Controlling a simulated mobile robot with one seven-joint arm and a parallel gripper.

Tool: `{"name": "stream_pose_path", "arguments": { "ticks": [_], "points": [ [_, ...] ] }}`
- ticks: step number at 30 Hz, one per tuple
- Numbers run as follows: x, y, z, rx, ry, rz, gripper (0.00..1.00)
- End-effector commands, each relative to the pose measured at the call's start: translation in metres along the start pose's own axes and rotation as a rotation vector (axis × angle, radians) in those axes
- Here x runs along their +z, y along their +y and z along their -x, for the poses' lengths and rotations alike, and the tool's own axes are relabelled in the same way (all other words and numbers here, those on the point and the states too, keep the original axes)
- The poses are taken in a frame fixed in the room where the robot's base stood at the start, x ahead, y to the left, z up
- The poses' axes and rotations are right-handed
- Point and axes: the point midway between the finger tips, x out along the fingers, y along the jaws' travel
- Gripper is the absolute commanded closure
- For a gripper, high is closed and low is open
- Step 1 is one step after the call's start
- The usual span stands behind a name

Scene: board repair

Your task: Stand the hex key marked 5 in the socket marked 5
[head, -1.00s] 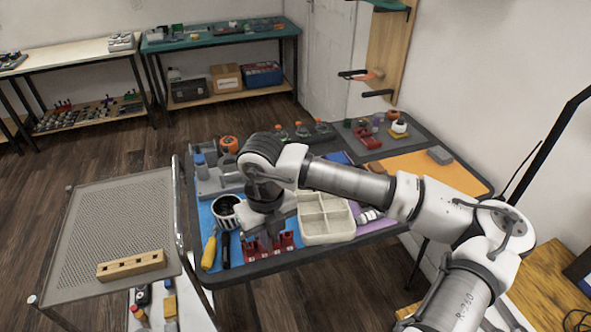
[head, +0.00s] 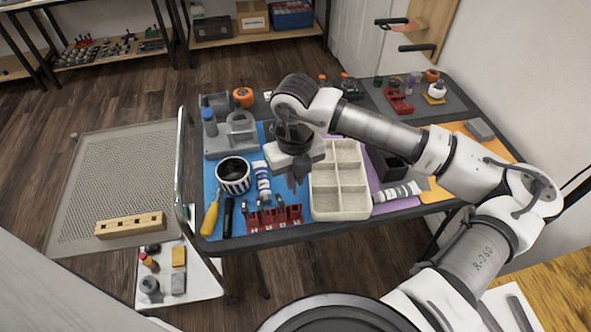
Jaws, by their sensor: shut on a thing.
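A wooden block (head: 131,225) with a row of dark holes lies on the mesh-topped trolley at the left. No number can be read on the block, so I cannot tell which socket is marked 5.
The mesh trolley top (head: 110,175) is otherwise clear. A trolley rail (head: 181,160) separates trolley and table.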

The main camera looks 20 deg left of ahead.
Motion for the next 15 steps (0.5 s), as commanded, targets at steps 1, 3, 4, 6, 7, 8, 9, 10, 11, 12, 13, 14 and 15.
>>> {"name": "stream_pose_path", "arguments": {
  "ticks": [1, 3, 4, 6, 7, 8, 9, 10, 11, 12, 13, 14, 15],
  "points": [
    [0.000, 0.000, -0.008, 0.001, 0.001, 0.000, 1.00],
    [0.000, 0.000, -0.015, 0.000, 0.000, 0.000, 1.00],
    [0.000, 0.000, -0.018, 0.001, 0.000, 0.000, 1.00],
    [0.000, 0.000, -0.025, 0.001, 0.000, 0.000, 1.00],
    [0.000, 0.000, -0.028, 0.001, 0.000, 0.000, 1.00],
    [0.000, 0.000, -0.031, 0.000, 0.000, 0.000, 1.00],
    [0.000, 0.000, -0.034, 0.000, 0.000, 0.000, 1.00],
    [0.000, 0.000, -0.037, 0.000, 0.001, 0.000, 1.00],
    [0.000, 0.000, -0.040, 0.000, 0.001, 0.000, 1.00],
    [0.000, 0.000, -0.043, 0.000, 0.001, 0.000, 1.00],
    [0.000, 0.000, -0.045, 0.000, 0.000, 0.000, 1.00],
    [0.000, 0.000, -0.046, 0.000, 0.000, 0.000, 1.00],
    [0.000, 0.000, -0.049, 0.000, -0.001, 0.000, 1.00]
  ]
}}
